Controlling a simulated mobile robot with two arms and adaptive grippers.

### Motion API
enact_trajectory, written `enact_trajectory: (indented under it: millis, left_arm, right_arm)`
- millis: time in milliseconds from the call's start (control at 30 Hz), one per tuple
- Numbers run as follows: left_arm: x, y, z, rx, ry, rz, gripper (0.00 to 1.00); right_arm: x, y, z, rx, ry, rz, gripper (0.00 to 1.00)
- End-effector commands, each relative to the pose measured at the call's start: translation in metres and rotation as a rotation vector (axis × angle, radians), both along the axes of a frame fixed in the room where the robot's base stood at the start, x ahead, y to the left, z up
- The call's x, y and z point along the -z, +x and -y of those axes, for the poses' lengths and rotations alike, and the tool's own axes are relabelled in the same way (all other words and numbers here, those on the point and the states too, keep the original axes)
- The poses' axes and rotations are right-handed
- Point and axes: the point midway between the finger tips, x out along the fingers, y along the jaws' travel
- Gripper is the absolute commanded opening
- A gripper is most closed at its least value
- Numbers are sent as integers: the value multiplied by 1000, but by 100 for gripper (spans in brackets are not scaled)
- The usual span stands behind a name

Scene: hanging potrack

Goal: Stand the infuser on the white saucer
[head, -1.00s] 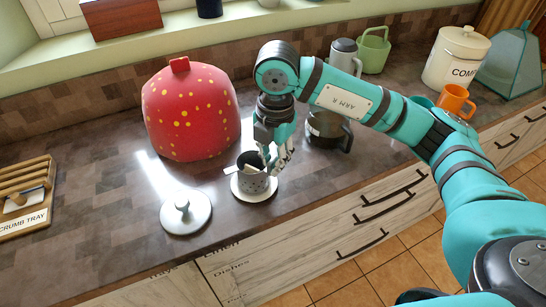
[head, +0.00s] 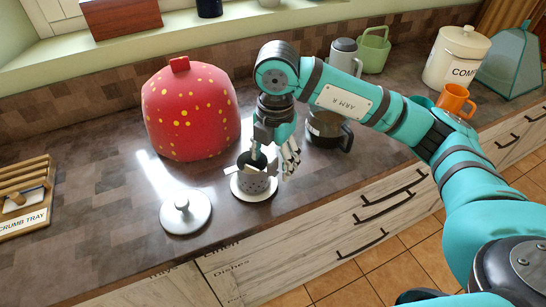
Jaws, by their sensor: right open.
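The infuser (head: 256,183), a grey perforated cup with side tabs at its rim, stands upright on the white saucer (head: 241,195). The saucer lies on the dark counter near its front edge. My right gripper (head: 268,160) is just above and behind the infuser, with its fingers spread open near the rim. The fingers partly overlap the infuser's top, and I cannot tell whether any of them touch it. My left gripper is not in view.
A dark glass pot (head: 328,131) stands to the right, close to my gripper. A crumb tray (head: 22,200) is at far left.

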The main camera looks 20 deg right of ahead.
Motion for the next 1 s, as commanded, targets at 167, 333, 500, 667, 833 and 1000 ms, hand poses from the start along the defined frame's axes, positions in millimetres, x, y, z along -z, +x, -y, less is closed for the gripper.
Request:
enact_trajectory:
  millis: [167,333,500,667,833,1000]
  left_arm:
    - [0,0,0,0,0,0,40]
    - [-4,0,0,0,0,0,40]
    - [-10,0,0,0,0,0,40]
    - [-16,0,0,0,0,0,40]
    - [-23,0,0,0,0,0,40]
    - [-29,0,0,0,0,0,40]
  right_arm:
    - [0,0,0,0,0,0,68]
    - [-5,0,0,0,1,1,68]
    - [-16,0,0,0,1,1,68]
    - [-25,-1,0,0,1,1,68]
    - [-35,-1,0,0,1,2,68]
    - [-46,-1,1,0,1,1,68]
